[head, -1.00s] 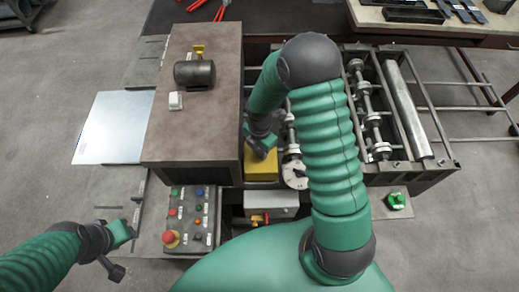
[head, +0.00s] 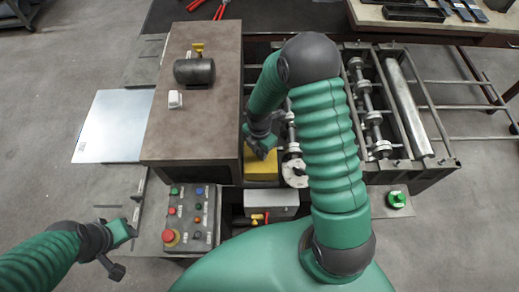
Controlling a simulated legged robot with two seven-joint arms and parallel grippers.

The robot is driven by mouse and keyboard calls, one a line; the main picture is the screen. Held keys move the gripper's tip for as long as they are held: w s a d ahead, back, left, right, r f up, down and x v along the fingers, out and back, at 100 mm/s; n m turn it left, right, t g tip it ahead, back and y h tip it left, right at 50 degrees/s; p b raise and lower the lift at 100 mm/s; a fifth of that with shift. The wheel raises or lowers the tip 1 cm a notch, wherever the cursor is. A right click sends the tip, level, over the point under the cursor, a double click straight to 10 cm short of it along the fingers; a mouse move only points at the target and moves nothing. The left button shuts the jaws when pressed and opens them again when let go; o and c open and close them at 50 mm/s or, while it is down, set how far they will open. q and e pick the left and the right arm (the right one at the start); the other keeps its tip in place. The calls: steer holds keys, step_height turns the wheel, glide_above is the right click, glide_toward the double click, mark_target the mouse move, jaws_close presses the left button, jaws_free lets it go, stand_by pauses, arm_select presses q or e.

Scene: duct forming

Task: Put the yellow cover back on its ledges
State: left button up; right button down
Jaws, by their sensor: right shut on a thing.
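The yellow cover (head: 261,169) is in the gap between the brown housing and the roller frame; only part of it shows under my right gripper. My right gripper (head: 259,152) is shut on the cover, its fingertips mostly hidden by its own body and arm. The ledges cannot be made out, and I cannot tell whether the cover touches them. My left gripper (head: 124,236) is away at the lower left, beside the control panel, and nothing shows in it; its finger opening is unclear.
The brown housing (head: 196,125) stands close left of the cover, the roller frame (head: 424,165) close right. The control panel (head: 191,218) and a grey box (head: 271,204) lie in front. A sheet of metal (head: 113,126) sticks out at the left.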

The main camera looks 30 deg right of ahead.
steer(key=c, duration=0.6)
jaws_free()
steer(key=shift+r, duration=0.1)
step_height(320, 180, up, 9)
steer(key=p, duration=0.8)
